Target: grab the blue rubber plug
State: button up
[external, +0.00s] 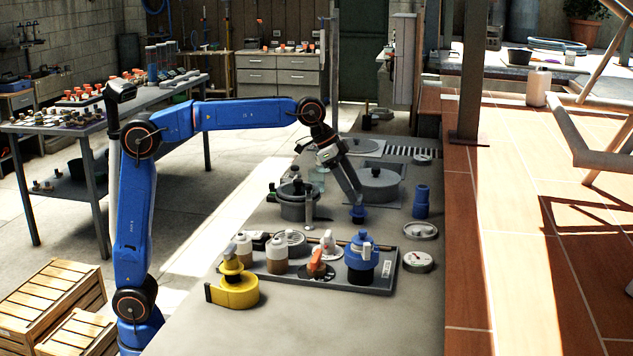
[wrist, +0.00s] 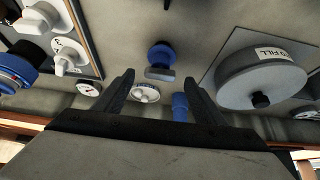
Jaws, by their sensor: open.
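A small blue plug (external: 357,213) with a broad top sits on the grey deck, just below my gripper (external: 354,200) in the external view. In the wrist view the blue plug (wrist: 160,58) shows a round blue body and a flat grip bar, just beyond the fingertips and between their lines. My gripper (wrist: 157,77) is open, with its two dark fingers apart and nothing between the tips. Whether a finger touches the plug cannot be told. A taller blue cylinder (external: 421,201) stands to the right; it also shows partly behind the right finger in the wrist view (wrist: 180,107).
A grey lidded drum (external: 379,184) stands close behind the plug. A grey pot (external: 297,206) is to the left. A dark panel (external: 390,281) with valves, including a blue-topped one (external: 362,250), lies in front. A round gauge (external: 418,262) lies at the right.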

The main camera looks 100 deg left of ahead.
aim_at(361, 198)
jog(key=x, duration=0.5)
jog(key=shift+s, duration=0.2)
jog(key=c, duration=1.2)
jog(key=shift+o, duration=0.2)
